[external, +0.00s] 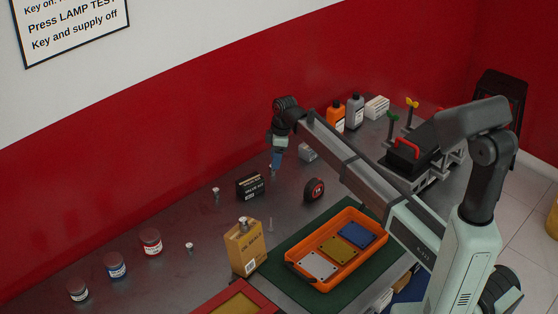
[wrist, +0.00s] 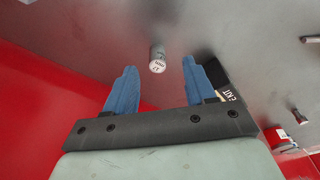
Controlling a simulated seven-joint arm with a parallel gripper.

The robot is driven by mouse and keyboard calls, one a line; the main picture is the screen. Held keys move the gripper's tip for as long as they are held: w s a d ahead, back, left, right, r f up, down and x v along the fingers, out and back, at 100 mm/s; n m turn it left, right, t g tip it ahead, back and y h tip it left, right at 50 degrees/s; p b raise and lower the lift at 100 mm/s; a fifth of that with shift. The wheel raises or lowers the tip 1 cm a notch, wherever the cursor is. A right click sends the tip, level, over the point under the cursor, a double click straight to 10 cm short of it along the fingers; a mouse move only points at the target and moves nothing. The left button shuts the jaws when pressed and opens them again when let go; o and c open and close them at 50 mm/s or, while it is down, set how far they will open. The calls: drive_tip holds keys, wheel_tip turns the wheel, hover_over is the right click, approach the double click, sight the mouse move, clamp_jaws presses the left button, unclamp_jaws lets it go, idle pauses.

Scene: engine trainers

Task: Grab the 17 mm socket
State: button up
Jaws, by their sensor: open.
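The 17 mm socket (wrist: 157,60) is a small grey cylinder with a white end label that seems to read 17. It stands on the metal bench, ahead of and between my fingertips in the wrist view. My gripper (wrist: 155,72) has two blue fingers spread apart, with nothing held between them. In the external view my gripper (external: 275,173) points down over the back of the bench, just right of the black valve kit box (external: 250,186). I cannot make out the socket clearly there; the fingers cover that spot.
The black box (wrist: 226,86) is close beside the right finger in the wrist view. Small metal pieces (external: 216,194) (external: 189,247) stand further left. A tape measure (external: 314,189), a yellow container (external: 245,247) and an orange tray (external: 350,281) are nearer the front. The red wall rises behind.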

drive_tip(key=f, duration=0.2)
drive_tip(key=a+f, duration=0.1)
drive_tip(key=f, duration=0.1)
drive_tip(key=shift+w+a+f, duration=0.2)
drive_tip(key=shift+f, duration=0.15)
drive_tip(key=shift+c, duration=0.2)
clamp_jaws()
